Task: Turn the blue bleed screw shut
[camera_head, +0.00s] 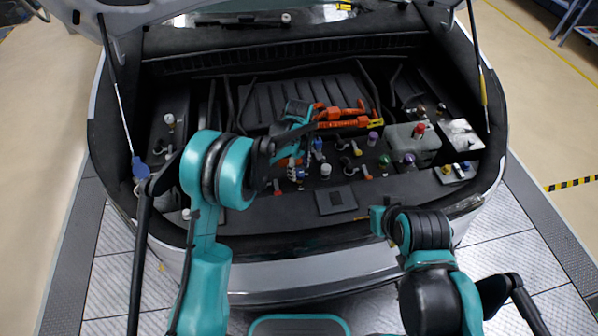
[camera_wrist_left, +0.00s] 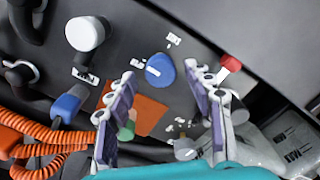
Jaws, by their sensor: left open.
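The blue bleed screw (camera_wrist_left: 160,69) shows in the left wrist view as a rounded blue cap with a pale mark on top, on a dark panel. My left gripper (camera_wrist_left: 162,74) is open, with its two purple-and-grey fingers on either side of the cap in that view. I see no contact with the cap. In the head view my left gripper (camera_head: 290,172) hangs low among the coloured caps in the engine bay, and the arm and fingers make the screw hard to pick out. My right arm is at the front right, and its fingers do not show.
A white-topped cap (camera_wrist_left: 85,33) and a red cap (camera_wrist_left: 231,64) flank the screw. A blue connector (camera_wrist_left: 68,105) and orange ribbed hoses (camera_wrist_left: 55,140) lie close by. A translucent tank (camera_head: 412,147) stands to the right in the bay.

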